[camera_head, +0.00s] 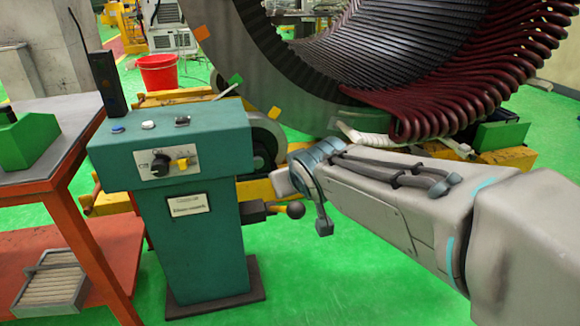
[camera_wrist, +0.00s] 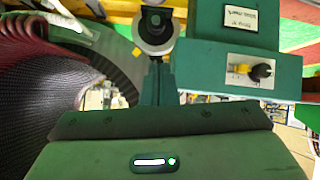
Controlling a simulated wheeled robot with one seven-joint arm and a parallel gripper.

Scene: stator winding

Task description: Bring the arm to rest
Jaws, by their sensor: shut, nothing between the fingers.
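My arm (camera_head: 400,205) reaches in from the right in the head view, its wrist end (camera_head: 315,175) just right of the teal control console (camera_head: 170,155). The fingers are not clear in the head view. In the wrist view, two narrow dark fingers, my gripper (camera_wrist: 158,68), stand close together beyond the wide housing. They look shut and empty, and point towards a round roller (camera_wrist: 155,28) behind them. The console also shows upside down at the right of the wrist view (camera_wrist: 215,60).
The large stator ring (camera_head: 245,50) with dark red windings (camera_head: 470,85) fills the back right. A red-orange table (camera_head: 75,120) stands at the left, with a red bucket (camera_head: 158,72) behind. A lever with a ball knob (camera_head: 295,210) sticks out beside the console. Green floor (camera_head: 340,280) is open in front.

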